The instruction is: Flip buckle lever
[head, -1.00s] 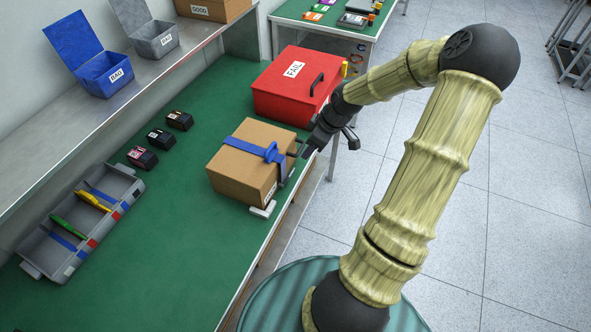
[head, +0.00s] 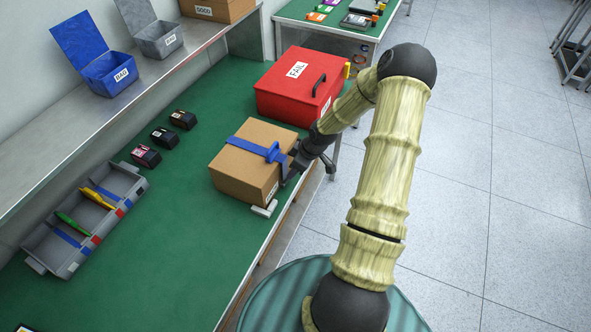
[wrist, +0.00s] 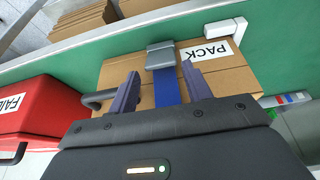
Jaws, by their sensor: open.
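A brown cardboard box (head: 232,176) with a PACK label sits on the green table near its front edge. A blue strap (head: 250,146) runs over its top and down its side. The grey metal buckle (wrist: 161,55) lies on the strap in the wrist view; its lever cannot be told apart from its body there. My gripper (head: 291,170) is at the box's right side. In the wrist view my gripper (wrist: 158,88) is open, with one finger on each side of the strap and the buckle just beyond the fingertips. Contact cannot be told.
A red FAIL box (head: 290,98) stands close behind the box. A white corner stop (head: 264,209) sits at its near corner. A grey tray (head: 107,219) with tools and several dark devices (head: 164,137) lie to the left.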

